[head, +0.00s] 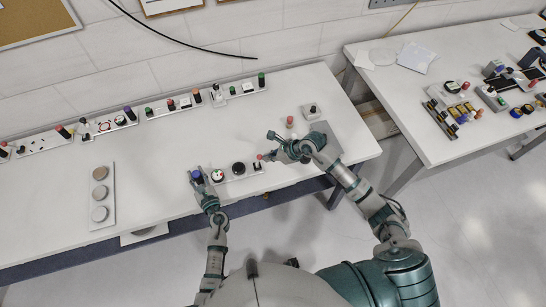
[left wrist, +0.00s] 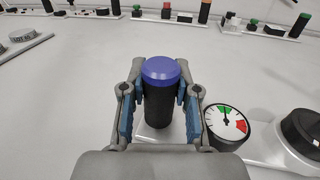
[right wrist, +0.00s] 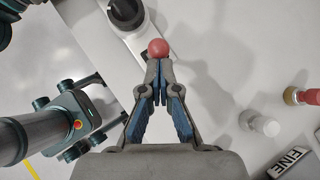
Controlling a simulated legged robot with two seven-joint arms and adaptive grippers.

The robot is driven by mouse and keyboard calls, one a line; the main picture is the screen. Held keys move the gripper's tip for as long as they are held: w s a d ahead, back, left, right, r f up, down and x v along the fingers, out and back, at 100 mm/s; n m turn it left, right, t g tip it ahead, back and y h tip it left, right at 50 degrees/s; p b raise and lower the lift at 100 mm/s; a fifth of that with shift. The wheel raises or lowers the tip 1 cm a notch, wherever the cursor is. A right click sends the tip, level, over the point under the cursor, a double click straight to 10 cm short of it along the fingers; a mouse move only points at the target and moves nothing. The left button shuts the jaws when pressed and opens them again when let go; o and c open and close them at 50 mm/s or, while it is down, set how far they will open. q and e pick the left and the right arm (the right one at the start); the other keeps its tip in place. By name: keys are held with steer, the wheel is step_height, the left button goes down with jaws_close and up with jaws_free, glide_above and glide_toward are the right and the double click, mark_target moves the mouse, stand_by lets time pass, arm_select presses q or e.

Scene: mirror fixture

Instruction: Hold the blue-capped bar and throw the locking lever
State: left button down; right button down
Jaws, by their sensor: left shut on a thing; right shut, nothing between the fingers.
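The blue-capped bar (head: 196,174) stands upright at the left end of a white fixture plate. In the left wrist view its black body and blue cap (left wrist: 162,70) rise between the fingers. My left gripper (head: 201,182) is shut on the bar, a finger on each side. The locking lever's red ball knob (head: 260,157) is near the fixture's right end. In the right wrist view the red ball (right wrist: 158,48) lies right at the fingertips. My right gripper (right wrist: 160,72) is shut and empty, its tips at or touching the ball; exact contact cannot be told. The lever's shaft is mostly hidden.
A gauge (head: 217,175) and a black knob (head: 239,168) sit on the fixture between my grippers. A grey plate (head: 327,137) and small pegs lie to the right. A plate with three discs (head: 100,190) lies left. The table's middle is clear.

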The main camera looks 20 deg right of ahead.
steer(key=shift+h, duration=0.4)
steer(key=shift+a+r, duration=0.3)
steer(key=shift+a, duration=0.7)
steer(key=shift+a+r, duration=0.3)
steer(key=shift+a, duration=0.65)
steer(key=shift+r, duration=0.8)
